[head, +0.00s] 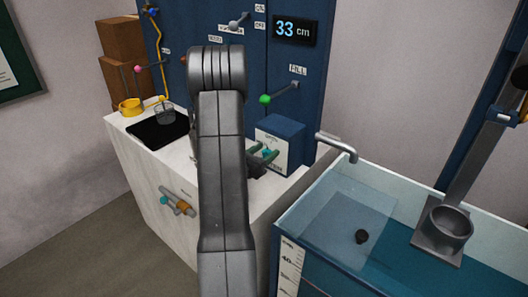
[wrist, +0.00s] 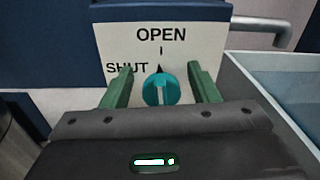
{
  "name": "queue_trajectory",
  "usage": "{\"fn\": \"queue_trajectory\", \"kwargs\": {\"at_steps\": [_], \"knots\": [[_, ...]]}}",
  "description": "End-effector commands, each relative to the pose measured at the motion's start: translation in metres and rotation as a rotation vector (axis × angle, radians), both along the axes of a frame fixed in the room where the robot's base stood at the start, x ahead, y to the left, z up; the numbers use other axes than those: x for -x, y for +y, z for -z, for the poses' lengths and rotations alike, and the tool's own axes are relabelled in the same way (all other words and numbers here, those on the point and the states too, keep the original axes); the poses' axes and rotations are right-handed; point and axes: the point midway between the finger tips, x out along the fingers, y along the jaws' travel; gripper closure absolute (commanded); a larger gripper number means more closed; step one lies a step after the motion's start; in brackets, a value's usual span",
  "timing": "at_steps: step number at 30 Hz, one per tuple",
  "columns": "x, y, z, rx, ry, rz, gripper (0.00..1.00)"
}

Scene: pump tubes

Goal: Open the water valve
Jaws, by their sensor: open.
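The water valve is a teal round knob (wrist: 161,90) on a white panel (wrist: 215,50) lettered OPEN at the top and SHUT at the left. Its black pointer and the pale bar on its face stand upright, toward the tick under OPEN. The knob also shows small in the head view (head: 267,152), on the front of a blue box (head: 281,128). My gripper (wrist: 159,70) is open, with one green finger on each side of the knob. In the wrist view gaps show between the fingers and the knob. My arm hides part of the counter in the head view.
A glass tank (head: 335,225) with a metal spout (head: 337,146) stands at the right. A green-knobbed FILL lever (head: 265,99) is above the box. A display (head: 295,30) reads 33 cm. A black pad (head: 157,131) lies on the white counter.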

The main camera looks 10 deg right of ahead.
Motion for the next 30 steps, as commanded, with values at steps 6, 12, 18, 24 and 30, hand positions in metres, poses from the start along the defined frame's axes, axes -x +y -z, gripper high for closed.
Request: {"fn": "queue_trajectory", "kwargs": {"at_steps": [6, 12, 18, 24, 30], "knots": [[0.0001, 0.0002, 0.0001, 0.0, 0.0, 0.0, 0.55], [0.0002, 0.0004, 0.0, 0.0, 0.0, 0.0, 0.88], [0.0005, 0.0002, 0.002, -0.012, -0.016, 0.0, 0.89], [0.0014, -0.0005, 0.0035, -0.05, -0.065, 0.0, 0.89], [0.0019, -0.0006, 0.0007, -0.062, -0.076, 0.0, 0.89]]}}
